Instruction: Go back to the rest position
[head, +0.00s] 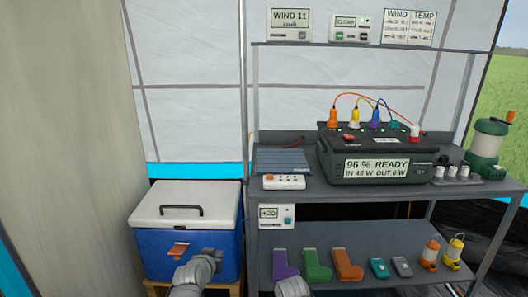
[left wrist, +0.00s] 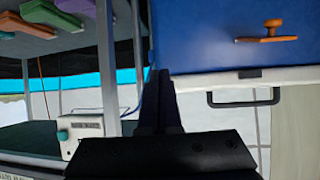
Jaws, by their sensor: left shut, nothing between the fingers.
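My left arm comes up from the bottom of the head view, and my left gripper (head: 212,256) is in front of the blue cooler (head: 158,252). In the left wrist view the two dark fingers (left wrist: 160,98) are together with nothing between them. The cooler's white lid (head: 186,204) is down, with a dark handle (head: 181,211) on top. An orange latch (head: 178,250) on its front also shows in the left wrist view (left wrist: 265,32). A grey rounded part of my right arm shows at the bottom of the head view; its gripper is out of sight.
A grey shelf unit (head: 300,214) stands right of the cooler. Its upper shelf holds a power station (head: 340,145) with colored plugs and a green-white lantern (head: 489,144). Its lower shelf holds purple, green and orange holsters (head: 318,266), small devices and small lanterns.

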